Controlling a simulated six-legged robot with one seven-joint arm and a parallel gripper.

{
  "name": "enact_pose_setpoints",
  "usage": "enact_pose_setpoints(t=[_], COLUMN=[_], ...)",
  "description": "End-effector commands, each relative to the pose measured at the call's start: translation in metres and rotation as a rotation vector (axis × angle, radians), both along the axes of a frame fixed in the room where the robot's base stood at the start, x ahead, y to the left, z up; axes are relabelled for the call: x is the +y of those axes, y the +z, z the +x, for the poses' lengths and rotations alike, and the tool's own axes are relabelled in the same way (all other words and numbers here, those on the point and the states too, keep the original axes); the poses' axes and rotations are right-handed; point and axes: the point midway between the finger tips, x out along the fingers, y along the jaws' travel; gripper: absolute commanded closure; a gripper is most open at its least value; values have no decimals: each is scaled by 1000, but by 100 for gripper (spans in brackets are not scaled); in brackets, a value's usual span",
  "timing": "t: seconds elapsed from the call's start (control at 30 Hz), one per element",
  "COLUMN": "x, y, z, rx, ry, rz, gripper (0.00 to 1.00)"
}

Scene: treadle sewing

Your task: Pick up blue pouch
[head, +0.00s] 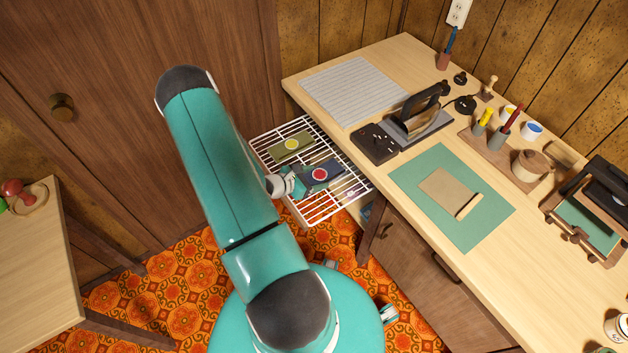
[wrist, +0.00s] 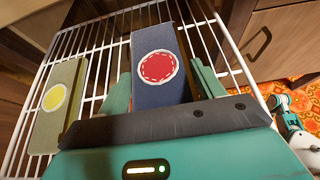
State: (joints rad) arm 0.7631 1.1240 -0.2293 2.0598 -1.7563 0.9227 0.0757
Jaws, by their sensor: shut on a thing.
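The blue pouch (head: 332,168) is a flat dark blue piece with a round red patch, at the white wire rack (head: 345,205) in the head view. In the wrist view the blue pouch (wrist: 158,35) runs away from me, with its red patch near my end. My gripper (head: 298,183) is shut on its near end, and a teal finger shows on each side of it in the wrist view (wrist: 163,88). I cannot tell whether the pouch touches the rack wires. An olive pouch with a yellow patch (head: 284,151) lies beside it on the rack, apart from my gripper.
The wooden worktable (head: 300,80) borders the rack on the right and holds a black iron (head: 420,110), a green mat (head: 408,182) and several small items. A wooden door (head: 120,130) stands on the left. A smaller table (head: 40,270) is at the lower left.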

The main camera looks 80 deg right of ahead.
Motion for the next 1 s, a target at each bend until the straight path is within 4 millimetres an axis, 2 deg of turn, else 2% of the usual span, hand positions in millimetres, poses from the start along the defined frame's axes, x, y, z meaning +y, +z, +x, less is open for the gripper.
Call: enact_pose_setpoints(t=[0.07, 0.17, 0.47, 0.6, 0.73, 0.9, 1.0], x=[0, 10, 53, 90, 115, 134, 138], y=[10, 22, 75, 88, 99, 107, 109], z=[0, 3, 10, 15, 19, 21, 21], rx=[-2, -1, -3, -1, -1, -1, 0], ry=[0, 1, 3, 4, 4, 1, 0], rz=[-3, -1, -2, 1, 2, 0, 0], gripper=[55, 55, 55, 55, 55, 55, 55])
